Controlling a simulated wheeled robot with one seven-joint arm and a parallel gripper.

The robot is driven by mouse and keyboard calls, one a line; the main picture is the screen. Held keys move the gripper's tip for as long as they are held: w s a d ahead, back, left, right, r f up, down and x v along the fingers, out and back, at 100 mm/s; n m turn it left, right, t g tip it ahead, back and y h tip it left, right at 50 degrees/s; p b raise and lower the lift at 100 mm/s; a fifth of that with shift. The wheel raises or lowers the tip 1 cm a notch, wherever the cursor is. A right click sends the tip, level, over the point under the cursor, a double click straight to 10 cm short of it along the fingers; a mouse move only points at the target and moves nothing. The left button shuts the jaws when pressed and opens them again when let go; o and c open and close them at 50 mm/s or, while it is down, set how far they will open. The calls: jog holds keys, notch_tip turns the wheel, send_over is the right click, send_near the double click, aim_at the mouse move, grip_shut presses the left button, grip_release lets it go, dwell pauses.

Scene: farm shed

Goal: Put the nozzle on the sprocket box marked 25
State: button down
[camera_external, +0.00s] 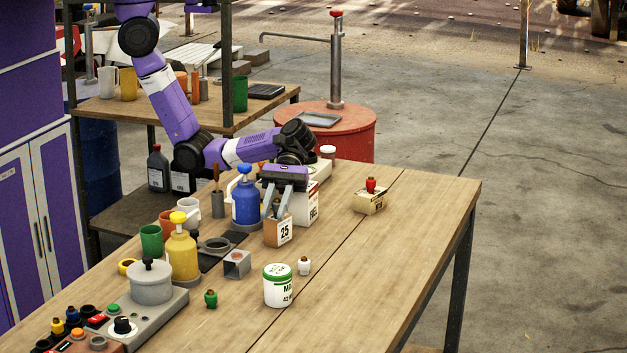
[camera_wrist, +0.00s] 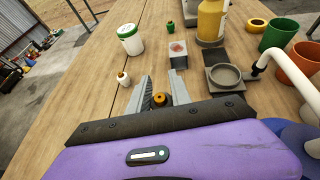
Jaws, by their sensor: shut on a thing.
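The sprocket box marked 25 (camera_external: 278,234) stands on the workbench, a small brown box with a white label. My gripper (camera_external: 277,207) points down over it, with its fingers close to the top of the box. It is shut on a small brass-orange nozzle (camera_wrist: 159,99), which shows between the fingertips in the wrist view. In the outside view the nozzle is mostly hidden by the fingers. I cannot tell whether it touches the box top. The box is not clearly visible in the wrist view.
A white box (camera_external: 309,204) and blue bottle (camera_external: 246,201) stand close beside my gripper. A cream box (camera_external: 370,203) carries a red piece. A white-green tub (camera_external: 278,288), a white piece (camera_external: 304,266) and a grey block (camera_external: 237,264) stand nearer.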

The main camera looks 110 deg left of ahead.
jog(key=shift+f, duration=0.1)
jog(key=c, duration=1.2)
grip_release()
jog(key=shift+o, duration=0.2)
jog(key=shift+r, duration=0.2)
jog(key=shift+a, duration=0.35)
jog(key=b+v, duration=0.3)
jog(key=v, duration=0.8)
jog(key=shift+s+a+r, duration=0.1)
jog(key=shift+a, duration=0.05)
